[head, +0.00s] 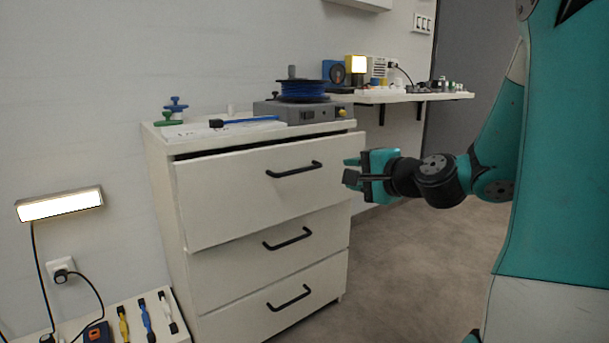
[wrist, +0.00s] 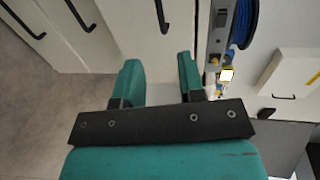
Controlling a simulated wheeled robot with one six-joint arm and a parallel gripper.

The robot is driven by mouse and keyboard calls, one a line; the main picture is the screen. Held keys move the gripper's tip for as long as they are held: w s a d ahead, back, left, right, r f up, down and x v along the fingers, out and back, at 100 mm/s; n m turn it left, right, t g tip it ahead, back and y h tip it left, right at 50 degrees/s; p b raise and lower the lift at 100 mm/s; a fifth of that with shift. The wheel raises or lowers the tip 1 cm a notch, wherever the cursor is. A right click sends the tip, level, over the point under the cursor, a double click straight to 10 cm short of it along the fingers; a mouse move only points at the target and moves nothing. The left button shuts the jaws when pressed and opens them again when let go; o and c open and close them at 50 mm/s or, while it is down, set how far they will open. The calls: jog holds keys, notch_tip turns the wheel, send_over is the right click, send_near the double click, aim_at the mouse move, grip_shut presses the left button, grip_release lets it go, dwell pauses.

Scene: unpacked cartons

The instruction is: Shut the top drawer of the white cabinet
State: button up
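The white cabinet (head: 160,190) stands against the wall with three drawers, each with a black bar handle. The top drawer (head: 225,195) is pulled out a little; a dark gap shows between its front's upper edge and the cabinet top. Its handle (head: 294,168) is on the front's right part. The two lower drawers look flush.
A wall shelf (head: 400,97) holding small devices is at the right. A low white surface with tools (head: 145,315) is at lower left. Floor (head: 400,260) right of the cabinet is clear.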

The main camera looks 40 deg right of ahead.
aim_at(307, 169)
jog(key=w+f+p, duration=0.1)
jog(key=w+p, duration=0.2)
jog(key=w, duration=0.2)
jog(key=w+f+p, duration=0.1)
jog(key=w+p, duration=0.2)
jog(key=w, duration=0.3)
jog(key=w+f+p, duration=0.1)
jog(key=w+p, duration=0.1)
jog(key=w, duration=0.3)
jog(key=shift+w+a+f+p, duration=0.2)
jog(key=shift+a+p, duration=0.2)
grip_shut()
